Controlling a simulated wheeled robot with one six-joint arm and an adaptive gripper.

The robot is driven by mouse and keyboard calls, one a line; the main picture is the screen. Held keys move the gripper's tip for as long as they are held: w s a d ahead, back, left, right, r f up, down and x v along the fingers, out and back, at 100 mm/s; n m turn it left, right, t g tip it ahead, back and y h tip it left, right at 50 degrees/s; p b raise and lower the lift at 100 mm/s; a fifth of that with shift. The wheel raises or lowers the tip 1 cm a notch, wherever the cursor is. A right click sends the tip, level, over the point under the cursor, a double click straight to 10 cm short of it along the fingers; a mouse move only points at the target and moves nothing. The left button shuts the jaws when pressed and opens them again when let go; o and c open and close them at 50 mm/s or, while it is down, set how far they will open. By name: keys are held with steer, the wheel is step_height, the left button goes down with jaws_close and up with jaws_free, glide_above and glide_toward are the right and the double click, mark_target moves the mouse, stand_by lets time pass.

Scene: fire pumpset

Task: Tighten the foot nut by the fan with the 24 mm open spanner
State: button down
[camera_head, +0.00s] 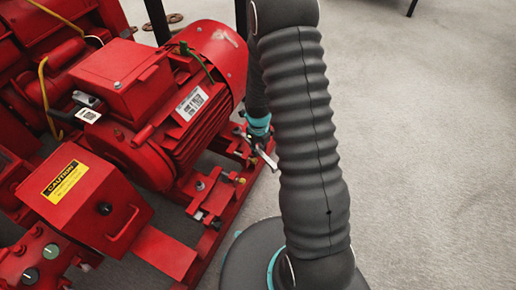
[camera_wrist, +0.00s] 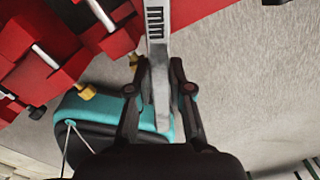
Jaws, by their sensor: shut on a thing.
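My gripper (camera_wrist: 157,92) is shut on a silver spanner (camera_wrist: 156,45). The letters "mm" show on its shank, but the size number is out of view. The spanner runs up out of the wrist view, so its working end is hidden there. In the head view my gripper (camera_head: 260,143) is low beside the fan end of the red motor (camera_head: 150,100), with the spanner (camera_head: 267,159) beside the red base rail. Small yellow-tipped fittings (camera_head: 240,180) sit along the motor feet. I cannot tell which is the foot nut, nor whether the spanner touches it.
The round fan cover (camera_head: 217,48) is close to my arm. The red base rail (camera_head: 222,222) runs along the motor's right side. Grey floor (camera_head: 430,150) at the right is clear.

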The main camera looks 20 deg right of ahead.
mark_target(268, 160)
steer(key=shift+s+d, duration=0.35)
steer(key=shift+s, duration=0.6)
steer(key=shift+s+d, duration=0.3)
steer(key=shift+s, duration=0.6)
steer(key=shift+s+d, duration=0.35)
steer(key=shift+s, duration=0.6)
